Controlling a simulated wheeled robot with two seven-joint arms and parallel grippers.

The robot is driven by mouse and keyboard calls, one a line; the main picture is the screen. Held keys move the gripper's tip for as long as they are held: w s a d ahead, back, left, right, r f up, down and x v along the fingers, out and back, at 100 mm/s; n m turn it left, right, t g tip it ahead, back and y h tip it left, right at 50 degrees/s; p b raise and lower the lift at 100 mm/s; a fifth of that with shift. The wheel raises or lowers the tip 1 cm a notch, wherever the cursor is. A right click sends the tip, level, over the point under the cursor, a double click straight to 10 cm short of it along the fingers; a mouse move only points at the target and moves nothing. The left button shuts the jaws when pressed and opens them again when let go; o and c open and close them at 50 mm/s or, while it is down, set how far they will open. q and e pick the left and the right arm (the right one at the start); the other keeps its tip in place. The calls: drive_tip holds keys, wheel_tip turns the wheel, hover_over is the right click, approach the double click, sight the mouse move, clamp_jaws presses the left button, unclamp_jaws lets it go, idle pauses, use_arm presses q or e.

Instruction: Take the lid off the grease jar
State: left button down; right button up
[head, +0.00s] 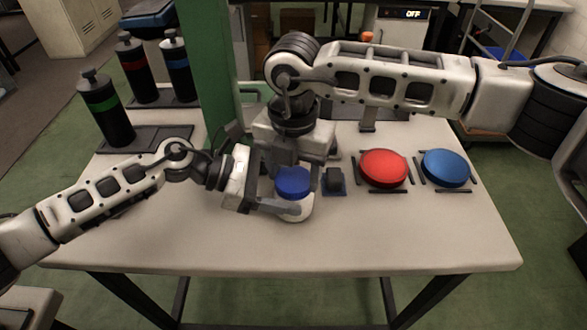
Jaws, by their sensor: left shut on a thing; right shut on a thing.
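The grease jar (298,214) is a pale round jar on the table near the front middle. Its blue lid (293,184) shows at the top; I cannot tell whether it is seated on the jar or slightly raised. My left gripper (284,206) comes in from the left, low down, and is shut on the jar body. My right gripper (293,172) points down from above and is shut on the lid. Its fingers are partly hidden by the lid and the wrist.
A red round button (384,167) and a blue one (446,167) sit right of the jar. A small dark block (334,181) stands close beside it. A green post (207,70) rises behind, with several black bottles (105,108) at left. The front table strip is clear.

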drive_tip(key=n, duration=0.5)
drive_tip(key=shift+n, duration=0.3)
drive_tip(key=n, duration=0.4)
drive_tip(key=shift+n, duration=0.3)
drive_tip(key=o, duration=1.1)
drive_tip(key=shift+r, duration=0.15)
